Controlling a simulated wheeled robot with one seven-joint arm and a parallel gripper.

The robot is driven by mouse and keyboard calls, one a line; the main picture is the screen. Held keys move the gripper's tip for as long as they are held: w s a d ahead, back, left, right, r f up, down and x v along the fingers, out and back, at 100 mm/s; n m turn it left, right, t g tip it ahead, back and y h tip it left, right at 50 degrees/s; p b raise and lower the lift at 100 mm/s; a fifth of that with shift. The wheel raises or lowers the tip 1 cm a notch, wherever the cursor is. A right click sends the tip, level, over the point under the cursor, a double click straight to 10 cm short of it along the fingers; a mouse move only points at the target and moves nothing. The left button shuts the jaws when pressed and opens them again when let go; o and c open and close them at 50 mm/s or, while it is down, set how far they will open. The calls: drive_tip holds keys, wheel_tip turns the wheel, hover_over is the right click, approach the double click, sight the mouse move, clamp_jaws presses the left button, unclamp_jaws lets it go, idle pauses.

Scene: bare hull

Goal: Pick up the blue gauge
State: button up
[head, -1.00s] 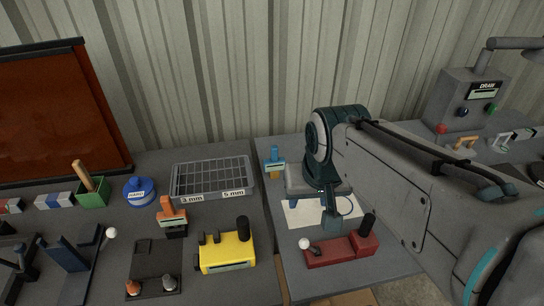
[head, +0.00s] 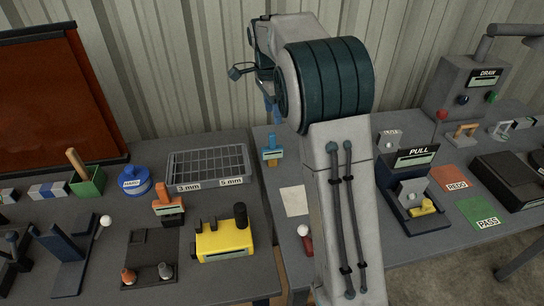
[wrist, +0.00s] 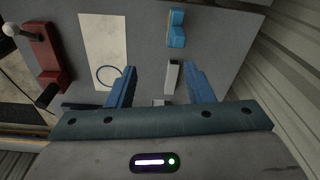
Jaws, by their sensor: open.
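The blue gauge (head: 272,153) stands on the right-hand bench near its left edge, with an orange-yellow part at its foot. It also shows in the wrist view (wrist: 176,28) at the top, beyond my fingertips. My gripper (wrist: 160,68) is open, its two blue fingers apart and not touching the gauge. A small grey block (wrist: 172,77) shows in the space between the fingers, below the gauge in that picture. In the head view my arm hides most of the gripper.
A white sheet (wrist: 103,35) with a blue ring (wrist: 110,76) and a red device (wrist: 47,55) lie to the left in the wrist view. An orange gauge (head: 168,206) and yellow device (head: 225,241) stand on the left bench. The corrugated wall (head: 200,60) is close behind.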

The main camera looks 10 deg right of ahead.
sight(271, 134)
drive_tip(key=w+f, duration=0.1)
drive_tip(key=f, duration=0.2)
drive_tip(key=w+f+m, duration=0.1)
drive_tip(key=f, duration=0.3)
drive_tip(key=w+f+m, duration=0.1)
drive_tip(key=f, duration=0.3)
drive_tip(key=shift+w+d+f+p, duration=0.1)
drive_tip(key=shift+w+p, duration=0.2)
drive_tip(key=shift+p, duration=0.05)
drive_tip(key=shift+d+f+p, duration=0.15)
drive_tip(key=shift+f+p, duration=0.3)
drive_tip(key=shift+f, duration=0.95)
drive_tip(key=shift+d+f+p, duration=0.15)
drive_tip(key=shift+f+p, duration=0.25)
drive_tip(key=shift+f, duration=0.95)
drive_tip(key=shift+c, duration=0.4)
clamp_jaws()
